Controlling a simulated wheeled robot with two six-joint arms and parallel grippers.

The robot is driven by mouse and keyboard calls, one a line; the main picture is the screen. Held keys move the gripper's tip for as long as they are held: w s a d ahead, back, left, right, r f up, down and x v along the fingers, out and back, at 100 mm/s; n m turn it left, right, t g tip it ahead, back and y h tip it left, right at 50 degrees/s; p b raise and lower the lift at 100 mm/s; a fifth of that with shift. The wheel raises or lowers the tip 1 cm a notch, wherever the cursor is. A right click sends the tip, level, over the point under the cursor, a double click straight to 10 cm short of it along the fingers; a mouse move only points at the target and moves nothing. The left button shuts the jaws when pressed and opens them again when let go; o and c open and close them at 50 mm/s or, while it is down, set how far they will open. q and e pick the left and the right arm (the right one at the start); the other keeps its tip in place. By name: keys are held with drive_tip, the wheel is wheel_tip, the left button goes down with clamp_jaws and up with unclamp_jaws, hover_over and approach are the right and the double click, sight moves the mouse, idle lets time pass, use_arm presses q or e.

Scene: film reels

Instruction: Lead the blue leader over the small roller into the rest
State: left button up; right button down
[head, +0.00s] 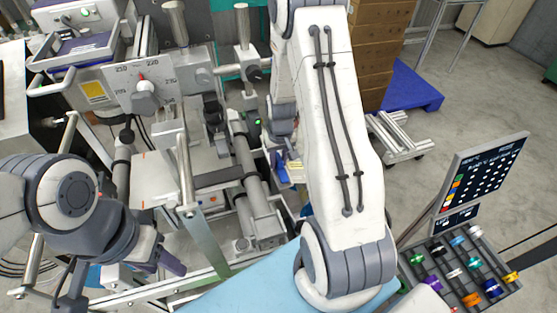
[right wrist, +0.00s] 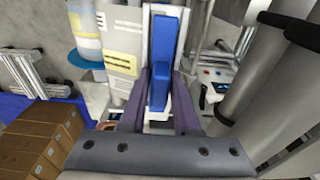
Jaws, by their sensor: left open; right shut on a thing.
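The blue leader (right wrist: 165,55) stands as a flat blue strip between the purple fingers of my right gripper (right wrist: 162,105) in the right wrist view, and the gripper is shut on it. In the head view a bit of blue (head: 281,167) shows beside my right arm, which hides most of that gripper. My left gripper (head: 168,262) is open at the lower left, in front of the machine and apart from the leader. Grey rollers (head: 243,150) sit mid-machine, left of the blue; large ones (right wrist: 275,70) fill the right of the wrist view. I cannot tell which parts are the small roller and the rest.
A tray of coloured spools (head: 430,262) and a screen (head: 485,165) stand at the right. Brown boxes (head: 375,60) sit on a blue pallet (head: 415,85) behind. Open floor lies beyond.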

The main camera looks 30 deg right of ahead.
drive_tip(key=shift+s+f, duration=0.1)
drive_tip(key=shift+f, duration=0.15)
drive_tip(key=c, duration=0.6)
unclamp_jaws()
drive_tip(key=shift+o, duration=0.2)
drive_tip(key=r, duration=0.7)
drive_tip(key=s+r, duration=0.1)
drive_tip(key=r, duration=0.3)
drive_tip(key=shift+a, duration=0.15)
drive_tip(key=shift+f, duration=0.1)
